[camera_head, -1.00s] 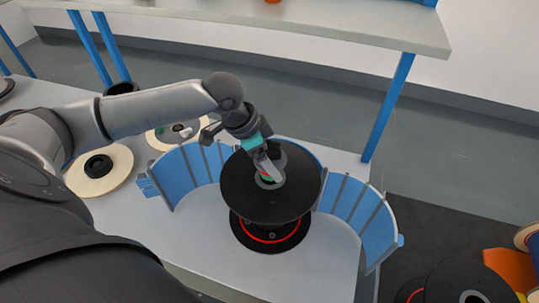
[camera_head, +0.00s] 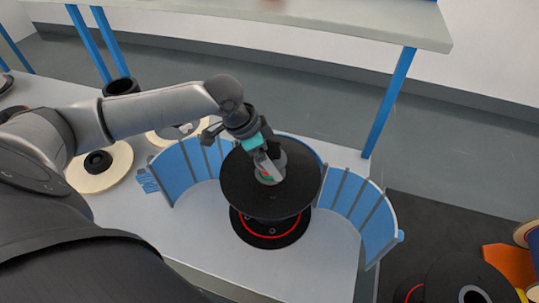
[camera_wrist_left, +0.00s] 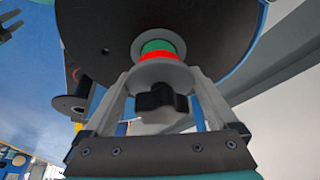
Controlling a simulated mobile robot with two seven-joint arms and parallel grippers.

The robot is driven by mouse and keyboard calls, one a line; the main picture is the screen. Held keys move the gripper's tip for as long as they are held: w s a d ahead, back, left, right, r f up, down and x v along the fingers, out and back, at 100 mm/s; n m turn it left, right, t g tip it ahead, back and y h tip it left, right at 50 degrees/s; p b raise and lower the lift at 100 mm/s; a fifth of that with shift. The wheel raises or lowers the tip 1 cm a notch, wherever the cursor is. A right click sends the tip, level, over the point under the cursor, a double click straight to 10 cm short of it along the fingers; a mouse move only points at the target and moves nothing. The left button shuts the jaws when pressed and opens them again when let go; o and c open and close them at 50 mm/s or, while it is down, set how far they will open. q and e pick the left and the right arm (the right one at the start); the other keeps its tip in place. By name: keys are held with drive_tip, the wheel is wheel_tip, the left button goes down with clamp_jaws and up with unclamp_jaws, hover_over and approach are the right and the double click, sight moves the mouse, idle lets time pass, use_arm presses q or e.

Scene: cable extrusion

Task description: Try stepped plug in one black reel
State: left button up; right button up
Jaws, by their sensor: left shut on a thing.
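A black reel (camera_head: 240,192) lies flat on the bench with its axis upright. A red ring shows on its lower flange. My left gripper (camera_head: 267,160) reaches down over the reel's middle. It is shut on the stepped plug (camera_wrist_left: 158,73), which has a grey flange, a black knob (camera_wrist_left: 161,101), a red step and a green step. In the left wrist view the reel's upper flange (camera_wrist_left: 210,35) lies just beyond the plug, and the green end is lined up with the central hole. I cannot tell whether the green end is inside it. My right gripper is out of view.
Blue curved panels (camera_head: 358,212) stand around the reel on the white bench (camera_head: 205,225). Pale discs with dark hubs (camera_head: 105,180) and a black cup (camera_head: 122,86) are at the left. More reels (camera_head: 465,275) lie at the lower right. A shelf (camera_head: 330,25) runs behind.

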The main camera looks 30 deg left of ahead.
use_arm(q)
drive_tip(key=shift+f+b, duration=0.35)
drive_tip(key=shift+f, duration=0.85)
drive_tip(key=o, duration=1.2)
drive_tip(key=shift+c, duration=0.2)
drive_tip(key=p+v, duration=0.4)
drive_tip(key=v, duration=1.1)
drive_tip(key=shift+r, duration=0.2)
drive_tip(key=shift+d, duration=0.1)
